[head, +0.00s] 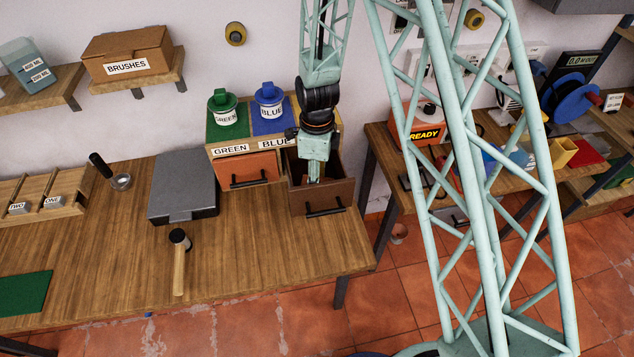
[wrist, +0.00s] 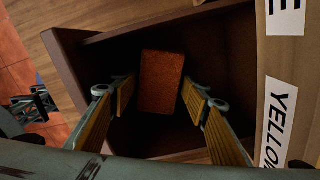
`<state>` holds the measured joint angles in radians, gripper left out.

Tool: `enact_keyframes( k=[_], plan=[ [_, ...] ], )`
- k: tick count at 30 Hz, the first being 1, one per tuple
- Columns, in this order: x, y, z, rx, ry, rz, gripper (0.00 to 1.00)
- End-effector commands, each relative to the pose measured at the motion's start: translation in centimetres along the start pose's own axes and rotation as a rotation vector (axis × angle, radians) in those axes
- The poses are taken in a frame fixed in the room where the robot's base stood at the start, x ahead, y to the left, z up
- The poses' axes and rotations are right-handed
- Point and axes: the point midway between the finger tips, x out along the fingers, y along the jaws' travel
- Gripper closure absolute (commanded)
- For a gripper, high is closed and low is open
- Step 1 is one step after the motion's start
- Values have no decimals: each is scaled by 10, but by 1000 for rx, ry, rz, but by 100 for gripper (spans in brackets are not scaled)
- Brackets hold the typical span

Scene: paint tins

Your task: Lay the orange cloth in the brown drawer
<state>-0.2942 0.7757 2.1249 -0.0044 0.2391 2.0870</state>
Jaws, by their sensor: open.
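The brown drawer (head: 334,195) is pulled open at the right end of the bench, below the tin rack. The wrist view looks down into the drawer (wrist: 226,55). The orange cloth (wrist: 160,82) shows there as a folded, rust-orange rectangle inside the drawer walls; I cannot tell how firmly it rests on the floor. My gripper (head: 314,179) points down into the drawer in the head view. In the wrist view its fingers (wrist: 156,90) are spread on either side of the cloth, with gaps to it. The cloth is hidden in the head view.
An orange-fronted drawer (head: 250,172) is shut to the left. Green (head: 225,110) and blue (head: 269,104) tins stand above on the rack. A grey case (head: 184,187) and a hammer (head: 179,262) lie on the bench. A YELLOW label (wrist: 277,128) sits beside the drawer.

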Motion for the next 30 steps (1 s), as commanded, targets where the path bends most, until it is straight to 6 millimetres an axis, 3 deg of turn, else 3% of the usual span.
enact_keyframes(
  k=[30],
  plan=[
    [-99,-1,0,0,-1,-1,57]
  ],
)
